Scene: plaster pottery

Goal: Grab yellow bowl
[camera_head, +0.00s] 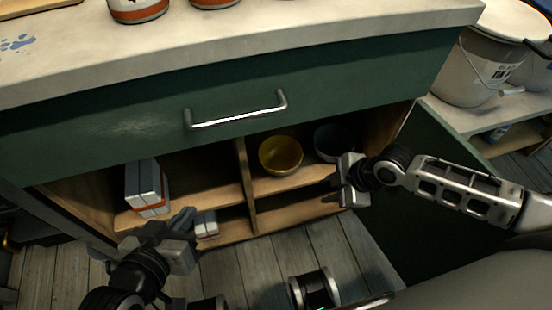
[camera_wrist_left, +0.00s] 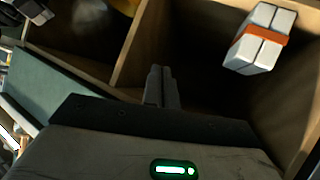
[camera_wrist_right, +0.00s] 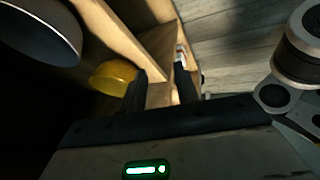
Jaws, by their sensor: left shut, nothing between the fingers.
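The yellow bowl (camera_head: 281,155) stands upright on the upper shelf of the cabinet's right compartment, just right of the divider. It also shows in the right wrist view (camera_wrist_right: 112,75), partly behind a finger. My right gripper (camera_head: 328,190) is open, in front of the shelf to the right of and below the bowl, apart from it in the head view. Its two fingers are spread in the right wrist view (camera_wrist_right: 160,88). My left gripper (camera_head: 190,222) is shut and empty in front of the left compartment; its fingers are together in the left wrist view (camera_wrist_left: 161,86).
A dark bowl (camera_head: 333,140) stands right of the yellow one, beside my right gripper. White blocks with an orange band (camera_head: 147,188) stand in the left compartment. The divider (camera_head: 245,185), drawer handle (camera_head: 236,115) and open green door (camera_head: 440,180) bound the space.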

